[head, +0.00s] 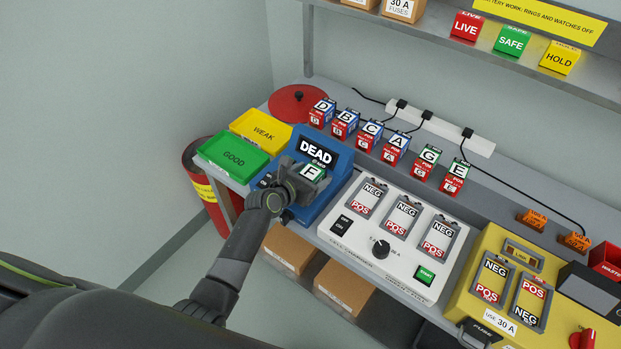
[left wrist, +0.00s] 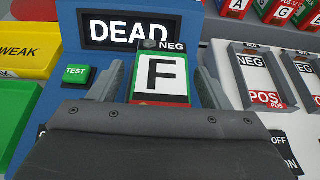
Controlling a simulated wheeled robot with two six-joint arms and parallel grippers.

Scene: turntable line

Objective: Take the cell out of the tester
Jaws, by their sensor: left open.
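The cell marked F (head: 311,172) sits in the blue tester (head: 340,160), whose display reads DEAD. In the left wrist view the cell (left wrist: 160,76) shows a white face with a black F, a green band and a red lower end, with NEG marked above it. My left gripper (head: 302,180) is at the tester. In the left wrist view its two fingers (left wrist: 160,88) stand open on either side of the cell, with a gap at each side. The cell's lower end is hidden by the gripper body. My right gripper is not in view.
Green GOOD (head: 233,156) and yellow WEAK (head: 262,130) trays lie left of the tester. A white charger (head: 350,232) with empty NEG/POS bays is close on its right. Several lettered cells (head: 396,148) stand in a row behind. A yellow unit (head: 464,300) is far right.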

